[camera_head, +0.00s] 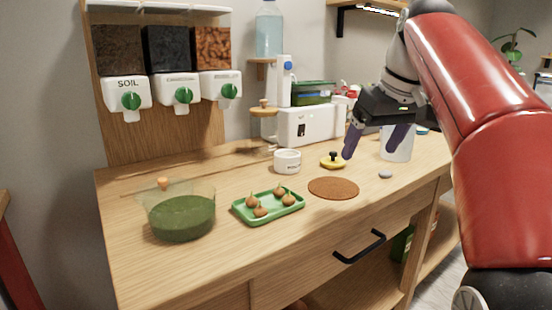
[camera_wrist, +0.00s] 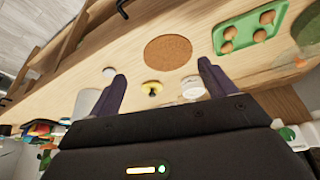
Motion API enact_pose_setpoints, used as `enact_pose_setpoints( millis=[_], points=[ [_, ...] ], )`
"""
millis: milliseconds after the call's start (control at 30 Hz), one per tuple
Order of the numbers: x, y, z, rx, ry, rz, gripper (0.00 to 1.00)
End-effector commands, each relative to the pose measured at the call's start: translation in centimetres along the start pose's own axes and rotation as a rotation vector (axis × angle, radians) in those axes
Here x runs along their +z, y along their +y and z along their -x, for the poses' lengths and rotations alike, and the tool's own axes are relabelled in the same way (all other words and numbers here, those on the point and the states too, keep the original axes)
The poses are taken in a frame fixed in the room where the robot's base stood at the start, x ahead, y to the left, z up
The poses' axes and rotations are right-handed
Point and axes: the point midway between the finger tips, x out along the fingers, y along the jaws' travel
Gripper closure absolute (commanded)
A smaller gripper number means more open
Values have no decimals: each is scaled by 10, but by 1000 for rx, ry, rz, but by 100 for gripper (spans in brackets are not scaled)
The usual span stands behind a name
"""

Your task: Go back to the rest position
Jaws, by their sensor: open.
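My gripper (camera_head: 376,140) hangs above the right part of the wooden worktop (camera_head: 225,258), with its dark purple fingers spread wide. In the wrist view my gripper (camera_wrist: 161,82) is open, with nothing between its fingers. The worktop lies below the fingers, and they appear clear of it. My red arm reaches in from the right in the head view.
A yellow disc with a black knob (camera_head: 333,161), a white cup (camera_head: 287,161), a brown round mat (camera_head: 334,188), a white container (camera_head: 396,145) and a grey pebble (camera_head: 385,174) lie nearby. Further left are a green tray (camera_head: 240,213) with bulbs and a green-filled bowl (camera_head: 181,216).

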Motion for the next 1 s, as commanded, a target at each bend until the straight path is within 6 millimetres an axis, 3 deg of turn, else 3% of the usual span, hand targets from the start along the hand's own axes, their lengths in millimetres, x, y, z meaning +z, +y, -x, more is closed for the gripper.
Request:
enact_pose_setpoints(
  millis=[267, 367, 567, 800, 1000],
  points=[
    [34, -18, -14, 27, 9, -73, 17],
    [55, -27, -24, 44, 15, -110, 17],
    [125, -53, -63, 90, 37, -202, 17],
    [224, -82, -131, 142, 71, -290, 17],
    [275, -94, -171, 162, 88, -325, 17]
  ],
)
